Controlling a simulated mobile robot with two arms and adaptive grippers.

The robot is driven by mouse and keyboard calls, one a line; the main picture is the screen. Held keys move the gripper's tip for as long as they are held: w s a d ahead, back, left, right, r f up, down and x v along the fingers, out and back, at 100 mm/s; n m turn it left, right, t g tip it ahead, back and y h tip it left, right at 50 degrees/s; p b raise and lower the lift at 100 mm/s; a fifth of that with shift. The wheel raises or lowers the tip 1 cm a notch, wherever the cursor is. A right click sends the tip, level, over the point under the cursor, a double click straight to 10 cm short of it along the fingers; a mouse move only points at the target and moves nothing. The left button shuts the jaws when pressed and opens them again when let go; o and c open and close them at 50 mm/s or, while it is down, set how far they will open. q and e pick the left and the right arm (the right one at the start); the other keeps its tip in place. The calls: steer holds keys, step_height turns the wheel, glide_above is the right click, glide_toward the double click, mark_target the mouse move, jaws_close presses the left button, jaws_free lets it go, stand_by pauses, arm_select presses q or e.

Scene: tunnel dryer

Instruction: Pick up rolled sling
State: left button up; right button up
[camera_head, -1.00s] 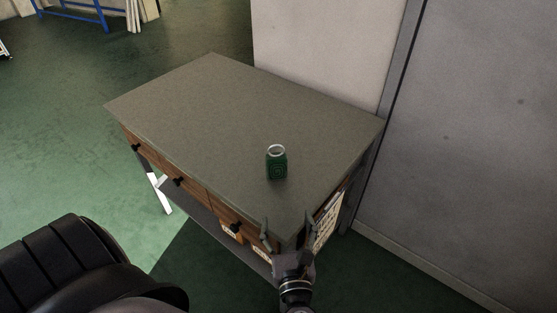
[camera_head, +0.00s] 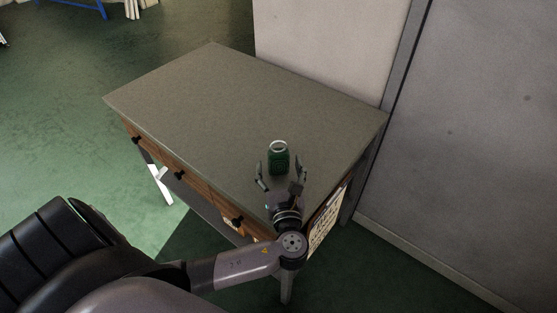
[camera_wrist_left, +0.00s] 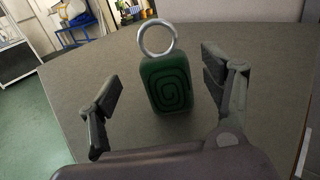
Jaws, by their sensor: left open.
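The rolled sling (camera_head: 279,160) is a dark green block with a spiral on its face and a pale metal ring at its top. It stands upright on the table near its right front corner. In the left wrist view the rolled sling (camera_wrist_left: 168,84) is just ahead of my left gripper, between the lines of the two fingers. My left gripper (camera_head: 280,170) is open and empty at the near side of the sling; its fingers (camera_wrist_left: 165,88) show apart on either side in the wrist view. No contact is visible. My right gripper is not in view.
The table (camera_head: 200,105) has a bare grey-brown top and drawers with dark knobs along its front. A pale wall panel (camera_head: 325,45) and a grey wall (camera_head: 470,130) stand behind and to the right. Green floor lies open at the left.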

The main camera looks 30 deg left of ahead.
mark_target(279, 160)
arm_select(q)
steer(key=x, duration=0.5)
steer(key=shift+w+f+p, duration=0.15)
steer(key=shift+p, duration=0.2)
steer(key=shift+c, duration=0.3)
steer(key=c, duration=1.5)
step_height(279, 160, up, 20)
steer(key=shift+r+p, duration=0.1)
steer(key=shift+p, duration=0.85)
steer(key=shift+c, duration=0.2)
